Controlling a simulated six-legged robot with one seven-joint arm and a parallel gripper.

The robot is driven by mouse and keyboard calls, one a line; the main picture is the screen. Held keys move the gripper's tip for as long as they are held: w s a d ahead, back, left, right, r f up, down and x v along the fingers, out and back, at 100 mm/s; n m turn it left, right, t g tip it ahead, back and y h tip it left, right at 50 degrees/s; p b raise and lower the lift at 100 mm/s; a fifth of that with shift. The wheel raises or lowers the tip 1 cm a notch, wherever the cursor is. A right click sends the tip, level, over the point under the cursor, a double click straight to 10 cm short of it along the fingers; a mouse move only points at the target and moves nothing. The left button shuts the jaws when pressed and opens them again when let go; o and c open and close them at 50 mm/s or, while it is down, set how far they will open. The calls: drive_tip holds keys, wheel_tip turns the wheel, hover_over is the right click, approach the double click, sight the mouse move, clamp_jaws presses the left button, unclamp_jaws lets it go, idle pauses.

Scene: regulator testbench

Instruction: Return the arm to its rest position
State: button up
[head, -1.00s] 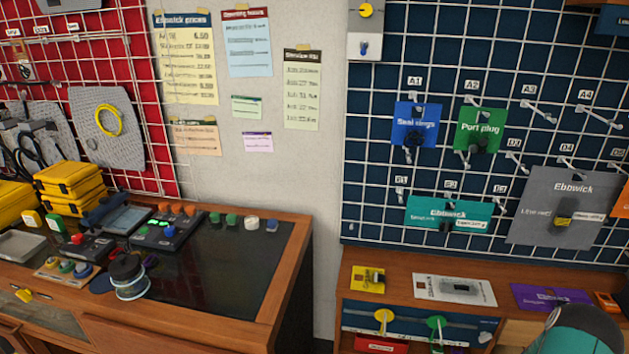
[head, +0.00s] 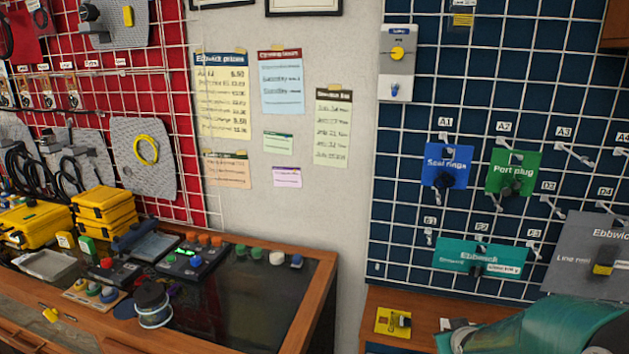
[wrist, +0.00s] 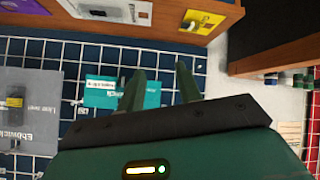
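My gripper (wrist: 160,88) shows in the wrist view with its two green fingers apart and nothing between them. The wrist view is upside down, with the blue pegboard behind the fingers and the teal card (wrist: 105,93) just beside the left finger. In the head view, part of my green arm (head: 560,328) fills the lower right corner; the fingers are not visible there.
A wooden bench (head: 322,312) with a dark top stands at left, bearing button boxes and yellow cases (head: 105,208). A blue pegboard (head: 400,200) with hanging cards is at right, above a wooden shelf (head: 385,298).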

drive_tip(key=s+a+r+g, duration=0.1)
drive_tip(key=s+a+r, duration=0.3)
drive_tip(key=s, duration=0.3)
drive_tip(key=s+a+r+g+y, duration=0.1)
drive_tip(key=s+a+r, duration=0.4)
drive_tip(key=s, duration=0.3)
drive_tip(key=s+a+r+m+g+y, duration=0.1)
drive_tip(key=s+a+r+g, duration=0.1)
drive_tip(key=s+a+r, duration=0.3)
drive_tip(key=shift+s+a+r, duration=0.2)
drive_tip(key=shift+s+a, duration=0.65)
drive_tip(key=shift+s, duration=0.35)
